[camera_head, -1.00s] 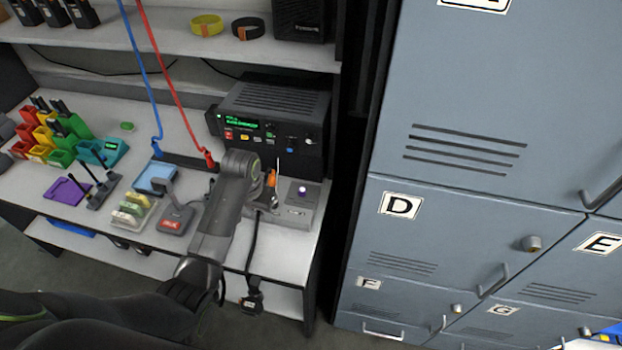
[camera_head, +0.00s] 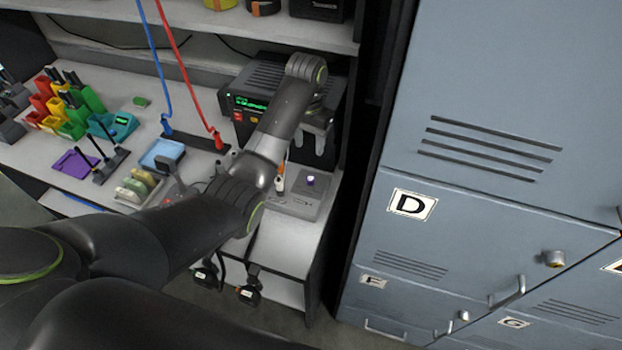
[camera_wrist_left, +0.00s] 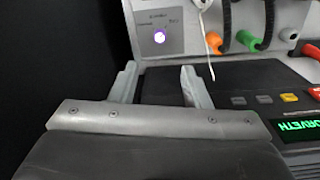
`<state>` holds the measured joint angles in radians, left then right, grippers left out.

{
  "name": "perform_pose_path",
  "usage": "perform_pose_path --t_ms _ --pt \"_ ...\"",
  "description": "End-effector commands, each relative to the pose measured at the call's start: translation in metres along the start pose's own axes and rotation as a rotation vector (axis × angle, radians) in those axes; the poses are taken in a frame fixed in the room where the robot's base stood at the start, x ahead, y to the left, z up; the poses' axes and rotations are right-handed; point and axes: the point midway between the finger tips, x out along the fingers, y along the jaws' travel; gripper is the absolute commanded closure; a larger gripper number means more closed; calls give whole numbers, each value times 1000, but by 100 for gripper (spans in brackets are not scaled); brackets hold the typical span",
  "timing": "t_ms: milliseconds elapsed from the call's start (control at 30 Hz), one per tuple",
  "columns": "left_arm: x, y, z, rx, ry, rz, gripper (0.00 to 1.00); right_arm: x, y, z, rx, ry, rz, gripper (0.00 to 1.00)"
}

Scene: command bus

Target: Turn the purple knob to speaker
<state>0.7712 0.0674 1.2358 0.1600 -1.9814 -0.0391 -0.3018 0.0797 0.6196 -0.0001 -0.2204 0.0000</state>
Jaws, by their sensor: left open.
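The purple knob (camera_head: 310,181) sits on top of a grey box (camera_head: 300,203) at the right end of the bench. It also shows in the left wrist view, as a bright whitish-purple dot (camera_wrist_left: 159,37) on the grey panel (camera_wrist_left: 178,22), beside small lettering too blurred to read. My left gripper (camera_head: 314,147) is open and empty, in front of the black radio (camera_head: 262,78) and apart from the knob. In the left wrist view its two fingers (camera_wrist_left: 160,86) point toward the panel, with the knob beyond the gap between them. My right gripper is not in view.
An orange plug (camera_head: 281,170) stands on the box just left of the knob. The radio and the shelf (camera_head: 200,25) lie behind. Red (camera_head: 190,80) and blue (camera_head: 155,70) cables hang to the left. Grey lockers (camera_head: 480,190) stand on the right.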

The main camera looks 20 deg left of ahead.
Motion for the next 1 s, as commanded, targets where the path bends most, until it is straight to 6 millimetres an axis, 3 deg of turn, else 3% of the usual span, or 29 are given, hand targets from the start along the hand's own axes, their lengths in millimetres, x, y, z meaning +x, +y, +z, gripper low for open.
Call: perform_pose_path --t_ms 33,500,700,1000 --pt "16 0 1 0 -4 1 57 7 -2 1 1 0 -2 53" --pt "106 0 1 0 -4 1 57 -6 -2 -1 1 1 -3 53" --pt "124 0 1 0 -2 1 57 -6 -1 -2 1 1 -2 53" --pt "128 0 1 0 -1 0 57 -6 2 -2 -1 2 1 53"
